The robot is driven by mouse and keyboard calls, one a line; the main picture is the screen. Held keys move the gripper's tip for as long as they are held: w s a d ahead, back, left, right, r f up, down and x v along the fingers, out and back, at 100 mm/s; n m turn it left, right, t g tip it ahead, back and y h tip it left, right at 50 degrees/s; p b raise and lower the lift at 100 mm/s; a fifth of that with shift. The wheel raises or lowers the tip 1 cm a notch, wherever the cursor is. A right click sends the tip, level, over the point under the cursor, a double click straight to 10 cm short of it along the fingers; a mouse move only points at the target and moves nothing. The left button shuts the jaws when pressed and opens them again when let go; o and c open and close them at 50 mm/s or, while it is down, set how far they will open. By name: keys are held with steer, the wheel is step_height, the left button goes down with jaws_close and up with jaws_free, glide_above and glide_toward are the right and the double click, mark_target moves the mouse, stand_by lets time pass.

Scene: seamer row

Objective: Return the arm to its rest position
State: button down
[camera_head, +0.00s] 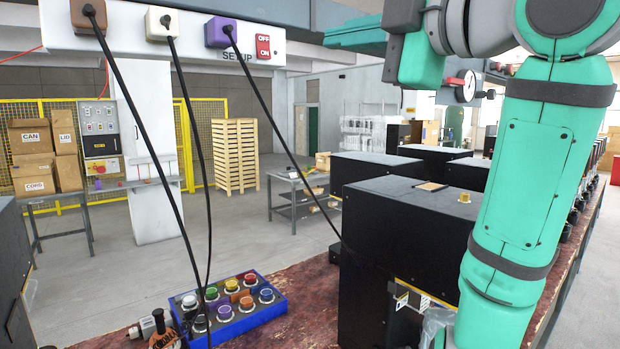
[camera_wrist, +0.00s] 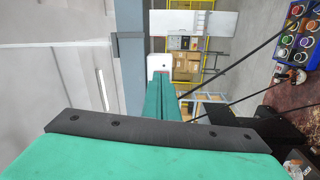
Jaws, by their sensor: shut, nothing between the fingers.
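My arm, with green and grey links, fills the right side of the head view, raised above the black machine boxes. My gripper (camera_head: 335,37) is at the top of that view, with its green fingers pointing left, just right of the white overhead panel (camera_head: 130,30). In the wrist view my gripper (camera_wrist: 160,78) shows as two long green fingers closed together with nothing held. Their tips appear in front of a white surface; whether they touch it I cannot tell.
Dark cables (camera_head: 265,110) hang from the panel plugs. A blue tray (camera_head: 262,311) of coloured knobs sits on the red bench (camera_head: 315,290). Black machine boxes (camera_head: 405,220) stand beneath my arm. Cartons (camera_head: 30,136) and a pallet stack (camera_head: 235,155) stand farther back, with open floor between.

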steer(key=w+d+f+m+t+h, duration=0.1)
steer(key=w+d+f+m, duration=0.15)
steer(key=w+f, duration=0.55)
steer(key=w+d+f+m+t+h, duration=0.1)
steer(key=w+f+m, duration=0.25)
steer(key=f, duration=0.85)
steer(key=w+d+f+m+t+h, duration=0.1)
steer(key=w+d+f+m, duration=0.1)
steer(key=w+f+m, duration=0.5)
steer(key=s+a+f+m+h, duration=0.1)
steer(key=s+f+m+h, duration=0.15)
steer(key=f, duration=1.45)
steer(key=s+f+m+h, duration=0.1)
steer(key=f+m+h, duration=0.2)
steer(key=f, duration=1.4)
steer(key=s+a+f+m+g+h, duration=0.1)
steer(key=s+a+f+m+h, duration=0.1)
steer(key=s+f, duration=1)
steer(key=s+a+f+m+g+h, duration=0.1)
steer(key=s+a+f+m+h, duration=0.15)
steer(key=s+f, duration=0.95)
steer(key=s+a, duration=0.2)
steer(key=s, duration=1.2)
steer(key=s+a+y, duration=0.1)
steer(key=s+a, duration=0.1)
steer(key=s, duration=1.2)
steer(key=shift+s+a+r+m+g+y, duration=0.15)
steer(key=shift+a+r+m+g+y, duration=0.15)
steer(key=shift+a+r+m+g, duration=0.1)
steer(key=shift+s, duration=0.1)
